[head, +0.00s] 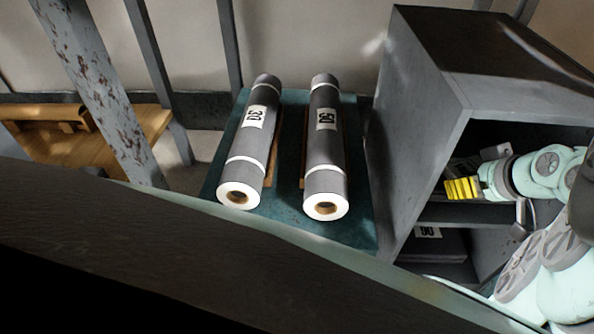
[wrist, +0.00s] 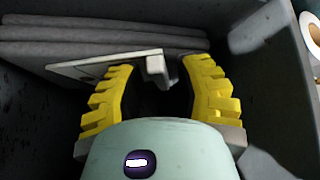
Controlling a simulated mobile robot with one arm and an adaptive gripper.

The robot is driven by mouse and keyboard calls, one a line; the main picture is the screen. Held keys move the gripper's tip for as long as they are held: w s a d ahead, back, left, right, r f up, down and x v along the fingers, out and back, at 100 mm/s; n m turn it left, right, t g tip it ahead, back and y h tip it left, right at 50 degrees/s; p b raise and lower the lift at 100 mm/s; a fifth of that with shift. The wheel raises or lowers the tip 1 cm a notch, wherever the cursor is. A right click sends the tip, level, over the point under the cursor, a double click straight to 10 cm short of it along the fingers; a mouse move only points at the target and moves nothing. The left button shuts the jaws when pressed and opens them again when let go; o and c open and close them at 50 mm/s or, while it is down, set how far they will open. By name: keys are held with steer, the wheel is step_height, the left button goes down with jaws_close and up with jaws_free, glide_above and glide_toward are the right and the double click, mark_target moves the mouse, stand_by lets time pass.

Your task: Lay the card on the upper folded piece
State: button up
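My gripper (wrist: 158,85) has yellow ribbed fingers spread apart, with a clear gap between them. In the head view my gripper (head: 462,189) is inside the upper compartment of the grey shelf unit. A pale flat card (wrist: 82,68) with a dark face lies tilted just beyond the left finger. A small pale tab (wrist: 157,70) at its right end stands in front of the gap, apart from the right finger. A grey folded piece (wrist: 110,30) in several layers lies behind the card. I cannot tell whether the card touches it; the left finger hides part of the card.
The shelf unit (head: 425,75) has side walls close around the gripper. Its lower compartment holds a dark folded piece (head: 440,246) with a white label. Two grey rolls (head: 253,135) (head: 324,140) lie on a teal surface (head: 350,225) to the left. A wooden bench (head: 60,160) stands at far left.

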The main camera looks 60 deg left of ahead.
steer(key=shift+r, duration=0.1)
steer(key=shift+d+r+p, duration=0.1)
steer(key=shift+r+p, duration=0.2)
steer(key=p+v, duration=0.6)
steer(key=v, duration=0.5)
steer(key=shift+s+d, duration=0.15)
steer(key=shift+d, duration=0.1)
steer(key=shift+r, duration=0.15)
